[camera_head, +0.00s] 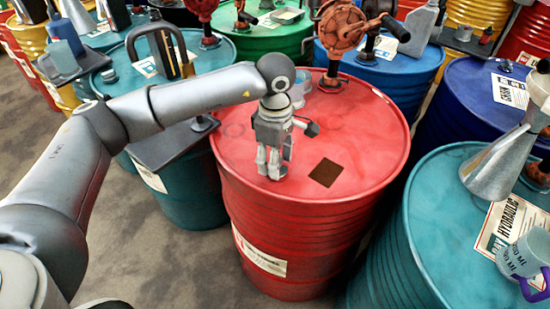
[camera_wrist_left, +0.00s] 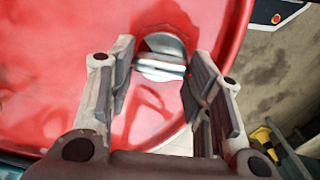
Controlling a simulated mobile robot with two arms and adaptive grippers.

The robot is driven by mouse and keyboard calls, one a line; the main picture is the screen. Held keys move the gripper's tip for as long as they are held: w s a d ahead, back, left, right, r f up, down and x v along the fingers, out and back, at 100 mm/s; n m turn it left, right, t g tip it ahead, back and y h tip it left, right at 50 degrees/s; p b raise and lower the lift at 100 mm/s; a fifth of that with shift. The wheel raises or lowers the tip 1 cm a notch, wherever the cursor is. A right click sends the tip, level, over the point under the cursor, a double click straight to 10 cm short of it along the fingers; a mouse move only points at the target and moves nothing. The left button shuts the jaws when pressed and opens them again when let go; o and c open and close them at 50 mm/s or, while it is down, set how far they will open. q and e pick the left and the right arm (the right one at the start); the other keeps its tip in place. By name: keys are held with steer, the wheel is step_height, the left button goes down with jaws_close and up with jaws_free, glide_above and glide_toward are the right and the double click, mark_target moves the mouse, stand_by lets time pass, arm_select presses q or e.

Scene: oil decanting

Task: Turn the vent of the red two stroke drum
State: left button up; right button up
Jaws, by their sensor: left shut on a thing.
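The red drum (camera_head: 365,140) stands upright in the middle of the head view, and its red top fills much of the left wrist view (camera_wrist_left: 60,70). My left gripper (camera_head: 273,172) points down onto the near left part of the drum's top. In the left wrist view the vent (camera_wrist_left: 163,58), a round silvery cap with a raised bar, lies between the two fingers of my left gripper (camera_wrist_left: 160,70). The fingers are closed on the vent. In the head view the fingers hide the vent. My right gripper is in neither view.
A rusty orange hand pump (camera_head: 340,35) rises at the back of the red drum. A dark square (camera_head: 325,172) lies right of my gripper. Teal drums stand close on the left (camera_head: 190,205) and right (camera_head: 440,235); the right one carries a silvery funnel-shaped vessel (camera_head: 495,160) and a mug (camera_head: 528,257).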

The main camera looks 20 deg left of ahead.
arm_select(q)
steer(key=o, duration=1)
step_height(320, 180, up, 12)
steer(key=shift+r, duration=0.1)
